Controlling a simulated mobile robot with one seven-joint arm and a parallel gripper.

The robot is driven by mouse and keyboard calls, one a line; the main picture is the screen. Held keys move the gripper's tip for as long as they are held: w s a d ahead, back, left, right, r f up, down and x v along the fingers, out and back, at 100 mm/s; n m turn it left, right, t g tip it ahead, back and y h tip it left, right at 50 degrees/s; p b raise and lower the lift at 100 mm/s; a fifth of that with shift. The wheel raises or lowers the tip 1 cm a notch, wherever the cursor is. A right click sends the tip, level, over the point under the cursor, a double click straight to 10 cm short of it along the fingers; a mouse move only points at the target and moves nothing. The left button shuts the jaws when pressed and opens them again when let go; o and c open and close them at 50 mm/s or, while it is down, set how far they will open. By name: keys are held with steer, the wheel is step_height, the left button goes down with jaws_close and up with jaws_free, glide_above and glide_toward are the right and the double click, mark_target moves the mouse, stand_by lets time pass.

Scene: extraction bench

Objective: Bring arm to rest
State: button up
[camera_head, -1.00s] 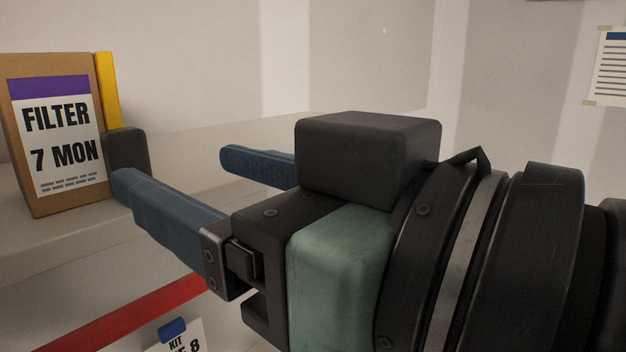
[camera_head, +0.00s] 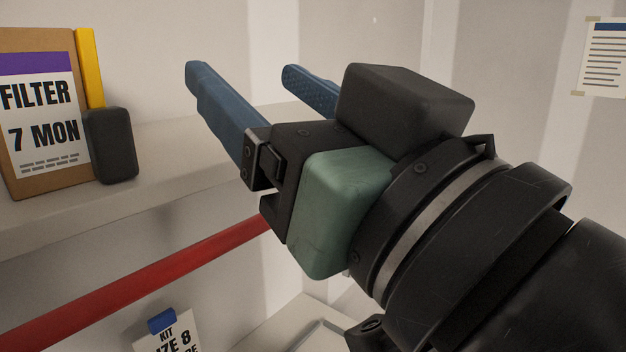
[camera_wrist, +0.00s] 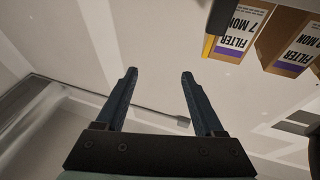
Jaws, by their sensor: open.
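My gripper (camera_head: 255,88) is raised in the middle of the head view, its two blue fingers tilted up and to the left. The fingers are spread apart with nothing between them. In the wrist view the gripper (camera_wrist: 158,76) is also open and empty against the pale wall. In the head view, the fingers appear to the right of the filter box and touch nothing that I can see.
A cardboard filter box (camera_head: 38,110), a yellow item (camera_head: 90,68) and a dark block (camera_head: 111,145) stand on a shelf (camera_head: 60,218) at left. A red bar (camera_head: 150,282) runs below. A kit label (camera_head: 172,338) hangs lower. A paper sheet (camera_head: 603,57) is on the right wall.

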steer(key=shift+s+d+r+m+t+h+b, duration=0.4)
steer(key=shift+m+t+h, duration=0.7)
steer(key=shift+t+h, duration=0.8)
steer(key=shift+s+d+r+m+t+h+b, duration=0.2)
steer(key=shift+d+m+t+h, duration=0.4)
steer(key=shift+m+t+h, duration=1.2)
steer(key=shift+s+d+r+m+t+h+b, duration=0.2)
steer(key=shift+d+m+t+h+b, duration=0.25)
steer(key=shift+t+h, duration=1.5)
steer(key=shift+w+g+h, duration=0.1)
steer(key=shift+g+h, duration=0.55)
steer(key=shift+c, duration=0.2)
